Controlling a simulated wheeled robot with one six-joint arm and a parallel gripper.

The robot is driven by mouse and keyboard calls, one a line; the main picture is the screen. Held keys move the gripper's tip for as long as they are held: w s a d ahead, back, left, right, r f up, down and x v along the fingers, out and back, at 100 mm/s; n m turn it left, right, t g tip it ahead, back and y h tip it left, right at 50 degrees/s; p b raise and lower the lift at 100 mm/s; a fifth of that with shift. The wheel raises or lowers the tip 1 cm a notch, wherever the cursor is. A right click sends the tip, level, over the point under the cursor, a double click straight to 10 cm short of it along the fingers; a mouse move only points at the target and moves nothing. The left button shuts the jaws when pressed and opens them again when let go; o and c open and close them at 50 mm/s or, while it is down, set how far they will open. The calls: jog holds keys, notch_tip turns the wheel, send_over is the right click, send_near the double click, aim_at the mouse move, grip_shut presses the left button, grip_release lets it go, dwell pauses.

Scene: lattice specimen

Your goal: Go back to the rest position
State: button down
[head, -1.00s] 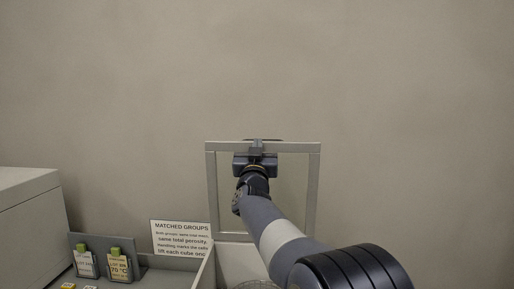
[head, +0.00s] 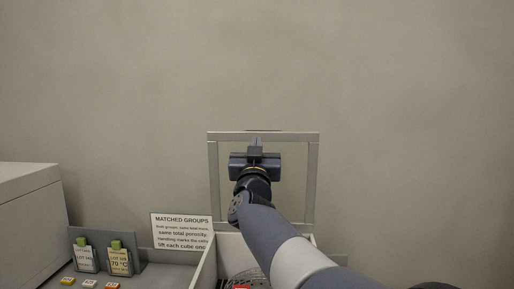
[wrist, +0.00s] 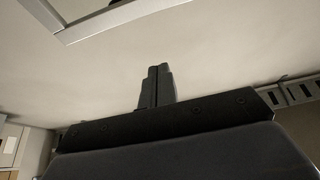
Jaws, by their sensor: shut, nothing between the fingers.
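My gripper (head: 255,150) is in front of the light grey frame (head: 313,180) that stands against the wall in the head view. In the wrist view my gripper (wrist: 155,72) shows its two dark fingers pressed together with nothing between them. A corner of a pale frame (wrist: 70,35) shows at the upper left of the wrist view, apart from the fingers. My arm reaches up from the lower right of the head view.
A sign reading "MATCHED GROUPS" (head: 181,232) stands left of the arm. Two labelled tags (head: 119,262) with green tops lean on a grey holder, with small coloured pieces (head: 68,281) in front. A grey box (head: 30,215) stands at far left. The wall above is clear.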

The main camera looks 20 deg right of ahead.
jog(key=shift+s+a+f, duration=0.1)
jog(key=shift+s+a, duration=0.1)
jog(key=shift+s, duration=0.4)
jog(key=shift+s+a, duration=0.2)
jog(key=shift+s, duration=0.35)
